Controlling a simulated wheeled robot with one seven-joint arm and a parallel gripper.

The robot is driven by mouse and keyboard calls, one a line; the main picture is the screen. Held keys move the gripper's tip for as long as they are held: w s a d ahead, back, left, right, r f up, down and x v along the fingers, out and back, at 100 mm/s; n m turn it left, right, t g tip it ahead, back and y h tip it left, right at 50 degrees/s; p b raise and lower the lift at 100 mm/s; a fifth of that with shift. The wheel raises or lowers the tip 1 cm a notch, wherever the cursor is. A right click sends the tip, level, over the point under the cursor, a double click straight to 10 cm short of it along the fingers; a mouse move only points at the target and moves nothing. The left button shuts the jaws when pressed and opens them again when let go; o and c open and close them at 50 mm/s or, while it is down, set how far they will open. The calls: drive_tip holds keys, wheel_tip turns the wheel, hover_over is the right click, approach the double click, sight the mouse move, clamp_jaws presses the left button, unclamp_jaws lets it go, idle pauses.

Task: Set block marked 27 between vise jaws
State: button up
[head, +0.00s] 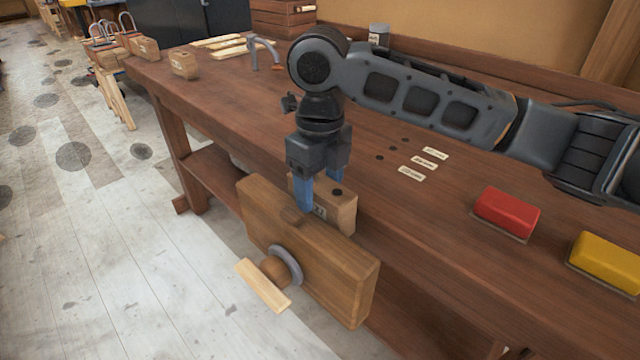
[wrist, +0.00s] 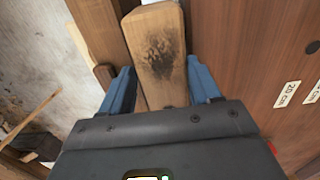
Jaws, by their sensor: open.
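A wooden block (head: 341,208) stands in the gap between the vise's front wooden jaw (head: 330,273) and the bench edge. Its label is partly hidden by a finger, so I cannot read the number. In the wrist view the block (wrist: 157,50) shows a dark smudge on its top, with the front jaw (wrist: 97,28) to its left and the bench to its right. My gripper (head: 320,195) is open, pointing down, with one blue finger on either side of the block. In the wrist view my gripper (wrist: 162,88) straddles the block; I cannot tell whether the fingers touch it.
The vise handle (head: 263,286) sticks out in front of the jaw. Red (head: 507,213) and yellow (head: 607,260) erasers-like blocks lie on the bench (head: 440,230) at right. Paper labels (head: 424,163) lie behind the vise. Another wooden block (head: 184,65) stands at the far left end.

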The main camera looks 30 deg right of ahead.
drive_tip(key=shift+w+d+f, duration=0.1)
drive_tip(key=shift+d+f, duration=0.05)
drive_tip(key=shift+d, duration=0.2)
drive_tip(key=shift+r, duration=0.6)
wheel_tip(320, 180, up, 11)
drive_tip(key=shift+a+r, duration=0.15)
drive_tip(key=shift+r, duration=0.05)
drive_tip(key=shift+c, duration=0.3)
idle(0.8)
